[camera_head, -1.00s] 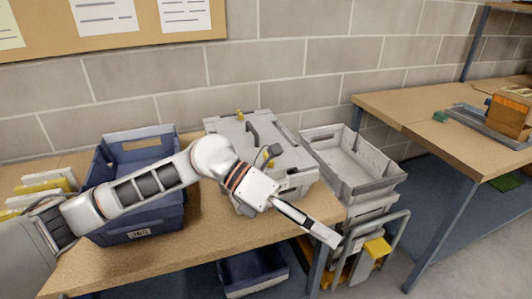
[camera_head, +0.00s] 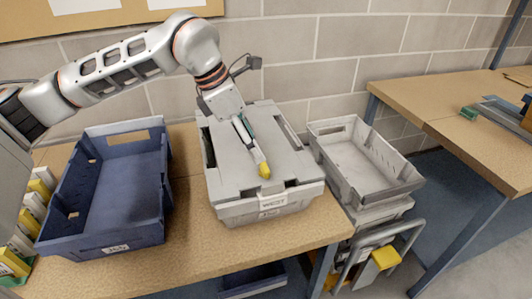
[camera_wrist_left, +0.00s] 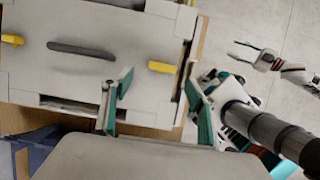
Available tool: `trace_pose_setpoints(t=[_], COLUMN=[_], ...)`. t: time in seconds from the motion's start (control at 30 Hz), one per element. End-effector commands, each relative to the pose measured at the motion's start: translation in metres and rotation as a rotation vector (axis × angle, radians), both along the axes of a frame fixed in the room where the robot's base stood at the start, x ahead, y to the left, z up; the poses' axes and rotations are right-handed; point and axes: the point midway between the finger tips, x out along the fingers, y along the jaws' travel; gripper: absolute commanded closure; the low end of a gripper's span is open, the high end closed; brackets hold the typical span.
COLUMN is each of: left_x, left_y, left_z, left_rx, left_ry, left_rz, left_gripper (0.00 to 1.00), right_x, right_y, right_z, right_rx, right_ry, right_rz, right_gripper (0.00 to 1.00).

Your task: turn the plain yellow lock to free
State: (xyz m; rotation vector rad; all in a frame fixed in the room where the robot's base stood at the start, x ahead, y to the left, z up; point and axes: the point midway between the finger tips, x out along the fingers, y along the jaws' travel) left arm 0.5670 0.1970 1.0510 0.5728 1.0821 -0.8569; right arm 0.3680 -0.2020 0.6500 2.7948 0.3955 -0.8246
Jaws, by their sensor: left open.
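A grey lidded crate (camera_head: 255,190) with a "WEST" label (camera_head: 278,203) stands on the bench. A yellow lock (camera_head: 264,171) is at its near edge. In the left wrist view this lock (camera_wrist_left: 160,67) lies crosswise to the crate's edge, and a second yellow lock (camera_wrist_left: 12,40) is at the opposite edge. I cannot tell any marking on either. My left gripper (camera_head: 261,163) points down at the near lock. My right gripper (camera_wrist_left: 243,51) appears small over the floor, fingers parted.
A blue crate (camera_head: 62,205) stands left of the grey one, with yellow-and-white items (camera_head: 38,190) beyond it. An open grey crate (camera_head: 385,185) tops a stack at the right, by a trolley rail (camera_head: 350,262). Another bench (camera_head: 430,120) is further right.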

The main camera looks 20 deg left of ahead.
Motion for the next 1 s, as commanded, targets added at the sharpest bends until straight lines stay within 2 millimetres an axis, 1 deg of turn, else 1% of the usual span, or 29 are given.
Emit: trace_pose_setpoints(t=[0.03, 0.2, 0.3, 0.43, 0.6, 0.83, 0.87, 0.9, 0.97, 1.0], left_x=[0.0, 0.006, 0.009, 0.012, 0.015, 0.015, 0.015, 0.015, 0.015, 0.015], left_y=[-0.002, -0.011, -0.016, -0.02, -0.023, -0.023, -0.023, -0.023, -0.023, -0.023], left_z=[-0.006, -0.03, -0.044, -0.058, -0.066, -0.066, -0.066, -0.066, -0.066, -0.066], left_rx=[0.0, -0.002, -0.001, -0.002, -0.001, -0.001, -0.001, -0.001, -0.001, -0.001], left_ry=[0.003, 0.004, 0.004, 0.003, 0.0, 0.0, 0.0, 0.0, 0.0, 0.0], left_rz=[-0.001, -0.002, -0.002, 0.0, -0.001, 0.0, 0.0, 0.0, 0.0, 0.0], left_gripper=[0.42, 0.42, 0.42, 0.42, 0.42, 0.42, 0.44, 0.55, 0.7, 0.81], right_x=[-0.005, -0.014, -0.016, -0.012, -0.008, -0.006, -0.006, -0.006, -0.006, -0.006], right_y=[0.0, 0.001, 0.001, 0.001, 0.001, 0.001, 0.001, 0.001, 0.001, 0.001], right_z=[-0.004, -0.012, -0.014, -0.012, -0.006, -0.003, -0.003, -0.003, -0.003, -0.003], right_rx=[0.0, -0.002, -0.003, -0.003, -0.001, 0.001, 0.001, 0.001, 0.001, 0.001], right_ry=[0.009, 0.031, 0.036, 0.03, 0.018, 0.011, 0.011, 0.011, 0.012, 0.012], right_rz=[0.001, 0.002, 0.003, 0.002, 0.002, 0.002, 0.002, 0.002, 0.002, 0.002], right_gripper=[0.6, 0.6, 0.6, 0.6, 0.6, 0.6, 0.6, 0.6, 0.6, 0.6])
